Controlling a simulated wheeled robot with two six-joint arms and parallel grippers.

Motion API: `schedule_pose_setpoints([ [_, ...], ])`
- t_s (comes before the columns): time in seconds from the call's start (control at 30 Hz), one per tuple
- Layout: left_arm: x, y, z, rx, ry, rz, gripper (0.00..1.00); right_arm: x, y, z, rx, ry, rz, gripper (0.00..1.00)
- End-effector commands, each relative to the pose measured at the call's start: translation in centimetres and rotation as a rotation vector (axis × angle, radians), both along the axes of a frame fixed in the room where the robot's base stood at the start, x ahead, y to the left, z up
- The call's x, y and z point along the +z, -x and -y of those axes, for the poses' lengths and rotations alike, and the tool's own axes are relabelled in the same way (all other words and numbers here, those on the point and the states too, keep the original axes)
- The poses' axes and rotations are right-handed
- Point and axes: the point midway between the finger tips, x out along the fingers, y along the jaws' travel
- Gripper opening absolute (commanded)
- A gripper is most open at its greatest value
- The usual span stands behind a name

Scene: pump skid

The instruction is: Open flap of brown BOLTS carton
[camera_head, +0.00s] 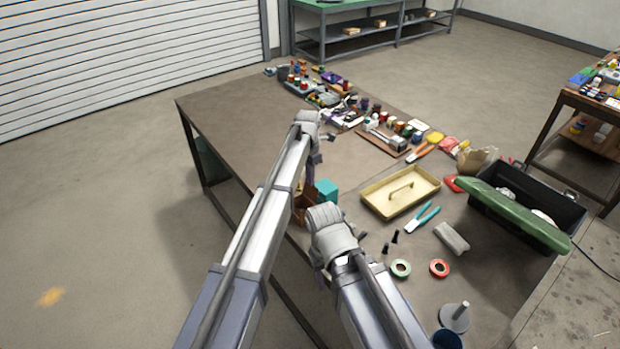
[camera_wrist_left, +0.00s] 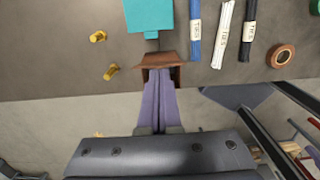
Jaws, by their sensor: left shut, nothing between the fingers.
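The brown carton (camera_head: 305,207) stands near the table's front edge in the head view, partly hidden behind my left arm; its lettering cannot be read. In the left wrist view the carton (camera_wrist_left: 160,60) shows a brown top panel spread outward, with darker sides below it. My left gripper (camera_head: 311,172) points down at the carton. In the left wrist view its purple fingers (camera_wrist_left: 158,75) are together and empty, with tips right at the carton's near side; whether they touch it I cannot tell. My right gripper is mostly hidden behind its own wrist (camera_head: 332,240) in the head view.
A teal box (camera_head: 326,191) stands just behind the carton. Brass bolts (camera_wrist_left: 110,72) and labelled bundles (camera_wrist_left: 194,30) flank the carton. The table's left part is clear.

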Motion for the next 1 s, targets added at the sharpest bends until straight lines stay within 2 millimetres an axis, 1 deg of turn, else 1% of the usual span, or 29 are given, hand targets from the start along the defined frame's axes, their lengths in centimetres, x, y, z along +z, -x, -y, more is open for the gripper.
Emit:
schedule_pose_setpoints([
  [0.17, 0.2, 0.0, 0.0, 0.0, 0.0, 0.0, 0.0, 0.2, 0.0, 0.0, 0.0, 0.0, 0.0, 0.5],
  [0.5, 1.6, 0.0, 0.0, 0.0, 0.0, 0.0, 0.0, 1.6, 0.0, 0.0, 0.0, 0.0, 0.0, 0.5],
  [0.83, 1.9, 0.0, 0.0, 0.0, 0.0, 0.0, 0.0, 1.9, 0.0, 0.0, 0.001, 0.0, 0.0, 0.5],
  [1.0, 3.0, 0.0, 0.0, 0.0, 0.0, 0.0, 0.0, 3.0, 0.0, 0.0, 0.001, 0.0, 0.0, 0.5],
])
